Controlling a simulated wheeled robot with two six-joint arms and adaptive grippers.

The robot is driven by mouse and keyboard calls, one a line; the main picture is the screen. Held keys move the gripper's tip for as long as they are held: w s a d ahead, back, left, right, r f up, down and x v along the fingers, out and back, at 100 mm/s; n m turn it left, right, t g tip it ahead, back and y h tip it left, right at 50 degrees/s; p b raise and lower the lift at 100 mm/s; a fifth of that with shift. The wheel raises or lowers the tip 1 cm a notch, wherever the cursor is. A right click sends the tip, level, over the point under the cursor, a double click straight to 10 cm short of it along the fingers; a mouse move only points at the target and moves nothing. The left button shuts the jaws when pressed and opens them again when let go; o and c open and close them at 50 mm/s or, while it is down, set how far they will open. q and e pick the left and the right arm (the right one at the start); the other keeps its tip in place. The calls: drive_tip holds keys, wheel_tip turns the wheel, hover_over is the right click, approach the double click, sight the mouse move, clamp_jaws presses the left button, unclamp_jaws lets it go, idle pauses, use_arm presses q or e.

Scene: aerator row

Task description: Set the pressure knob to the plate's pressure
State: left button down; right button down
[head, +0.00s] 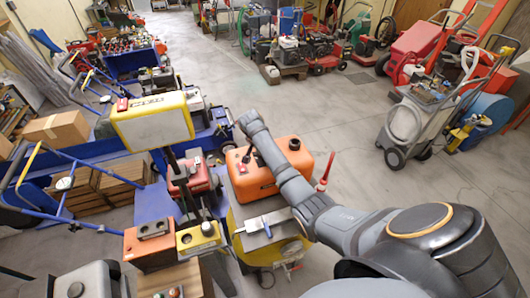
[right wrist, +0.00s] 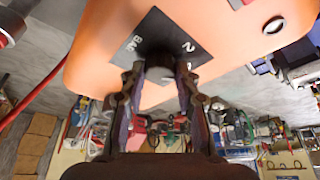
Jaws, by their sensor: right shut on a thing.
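An orange machine housing (head: 262,178) stands mid-view in the head view, and its orange face fills the top of the right wrist view (right wrist: 95,55). A black dial plate (right wrist: 195,45) on it carries "BAR" and a "2"; other marks are hidden. The dark pressure knob (right wrist: 158,60) sits on this plate. My right gripper (right wrist: 162,76) is shut on the knob, one finger on each side. The knob's pointer and setting cannot be read. A yellow box (head: 155,120) with a label stands to the left; its writing is too small to read. My left gripper is not in view.
A red-topped upright part (head: 326,170) stands right of the orange housing. A blue-handled cart (head: 50,190) with boxes is at left. Smaller orange and yellow boxes (head: 200,237) stand in front.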

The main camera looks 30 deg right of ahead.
drive_tip(key=c, duration=1)
unclamp_jaws()
drive_tip(key=shift+o, duration=0.2)
drive_tip(key=v, duration=1.2)
